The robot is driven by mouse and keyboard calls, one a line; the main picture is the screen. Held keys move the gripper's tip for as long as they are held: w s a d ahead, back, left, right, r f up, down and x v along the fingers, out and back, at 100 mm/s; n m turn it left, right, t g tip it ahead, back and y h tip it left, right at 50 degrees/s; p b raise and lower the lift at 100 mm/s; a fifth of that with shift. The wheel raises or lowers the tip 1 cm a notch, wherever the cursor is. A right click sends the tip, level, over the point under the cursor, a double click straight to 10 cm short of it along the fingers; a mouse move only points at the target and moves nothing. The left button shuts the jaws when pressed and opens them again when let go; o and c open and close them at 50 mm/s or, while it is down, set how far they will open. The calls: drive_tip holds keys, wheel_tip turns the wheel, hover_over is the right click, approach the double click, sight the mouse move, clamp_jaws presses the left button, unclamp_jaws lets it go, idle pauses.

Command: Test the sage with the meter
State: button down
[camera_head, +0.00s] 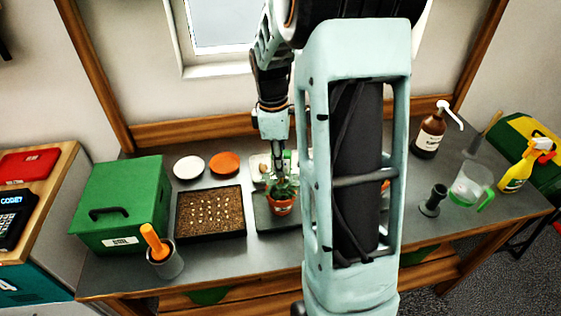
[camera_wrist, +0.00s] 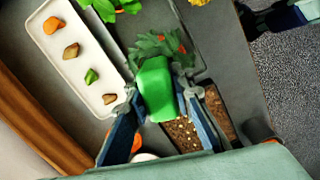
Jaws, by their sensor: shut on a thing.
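My gripper (camera_wrist: 160,100) is shut on a green block-shaped thing (camera_wrist: 157,80), which looks like the meter's body. A leafy green plant (camera_wrist: 165,45) lies just beyond the green thing in the wrist view and is partly covered by it. In the head view the plant stands upright in a terracotta pot (camera_head: 281,207), with my gripper (camera_head: 279,152) right above its leaves. Any probe under the green body is hidden, so I cannot tell whether it touches the soil. No label shows which plant is the sage.
A black seed tray (camera_head: 210,213) lies left of the pot. A white tray with several stone-like pieces (camera_wrist: 80,55) and another plant (camera_wrist: 112,8) are close by. A green box (camera_head: 123,205), a grey cup (camera_head: 167,262), a brown bottle (camera_head: 430,135) and a jug (camera_head: 470,187) stand around the bench.

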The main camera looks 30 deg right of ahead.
drive_tip(key=shift+f, duration=0.3)
idle(0.4)
drive_tip(key=shift+f+b, duration=0.35)
drive_tip(key=shift+f, duration=0.25)
drive_tip(key=shift+f+b, duration=0.4)
drive_tip(key=shift+f, duration=0.2)
idle(0.6)
drive_tip(key=shift+f+b, duration=0.35)
drive_tip(key=shift+f, duration=0.05)
idle(1.5)
drive_tip(key=c, duration=1.6)
unclamp_jaws()
